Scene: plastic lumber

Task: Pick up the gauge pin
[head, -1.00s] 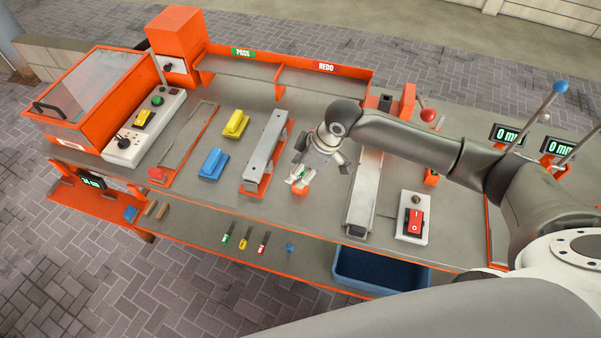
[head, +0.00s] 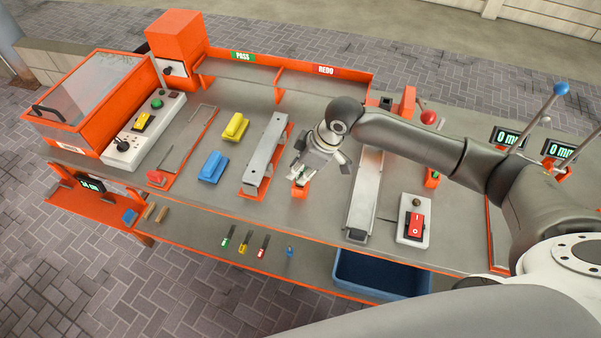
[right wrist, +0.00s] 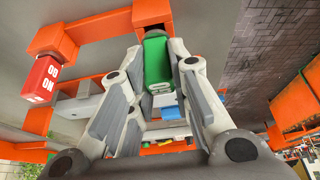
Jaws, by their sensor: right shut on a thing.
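The gauge pin shows in the right wrist view as a green block-shaped handle (right wrist: 157,62) between my right fingers. My right gripper (right wrist: 160,78) is shut on it, with one finger on each side. In the head view my right gripper (head: 297,177) is low over the bench, right at a small orange holder (head: 300,191). The green handle is hidden behind the fingers there. In the wrist view an orange block (right wrist: 151,12) lies just beyond the green handle; I cannot tell whether the pin is clear of it. My left gripper is not in view.
A red block marked NO GO (right wrist: 41,79) stands beside the gripper in the wrist view. In the head view a grey beam (head: 266,153) lies left of the gripper and a metal channel (head: 365,195) right. A blue bin (head: 383,273) sits below the front edge.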

